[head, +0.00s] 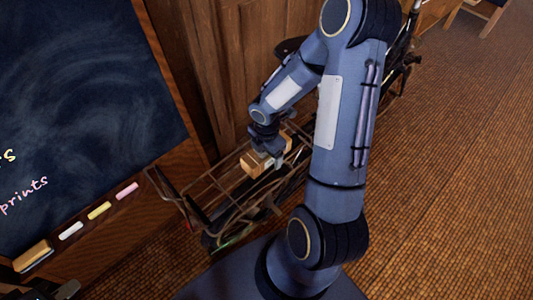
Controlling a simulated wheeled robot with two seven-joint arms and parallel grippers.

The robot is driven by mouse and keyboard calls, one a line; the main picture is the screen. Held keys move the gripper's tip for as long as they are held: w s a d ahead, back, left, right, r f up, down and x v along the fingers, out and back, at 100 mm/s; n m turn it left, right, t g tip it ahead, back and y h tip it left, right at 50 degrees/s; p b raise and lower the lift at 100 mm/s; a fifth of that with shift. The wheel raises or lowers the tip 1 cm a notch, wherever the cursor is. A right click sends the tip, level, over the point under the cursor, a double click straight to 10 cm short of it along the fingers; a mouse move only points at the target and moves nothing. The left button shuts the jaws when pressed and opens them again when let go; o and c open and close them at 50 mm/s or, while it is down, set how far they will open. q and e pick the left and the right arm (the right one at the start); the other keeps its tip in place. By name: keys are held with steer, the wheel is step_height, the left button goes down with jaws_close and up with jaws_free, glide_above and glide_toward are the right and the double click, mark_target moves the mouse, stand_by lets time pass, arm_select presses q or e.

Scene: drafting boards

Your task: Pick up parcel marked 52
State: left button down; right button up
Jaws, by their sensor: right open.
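A brown cardboard parcel (251,166) lies on a wire carrier in the middle of the head view. Another brown piece shows just behind the gripper, and I cannot tell whether it is the same parcel. No number is readable. My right gripper (271,160) is open, pointing down at the parcel. Its fingers partly cover the parcel, and I cannot tell whether they touch it. A dark grey part at the bottom left corner appears to be my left gripper (52,291). It is cut off by the frame, so its jaws cannot be judged.
The wire carrier (207,184) belongs to a bicycle standing along a wooden panel (222,70). A chalkboard (85,90) stands at the left, with chalks and an eraser (33,255) on its ledge. A chair stands far off.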

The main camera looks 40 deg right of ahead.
steer(key=c, duration=1.4)
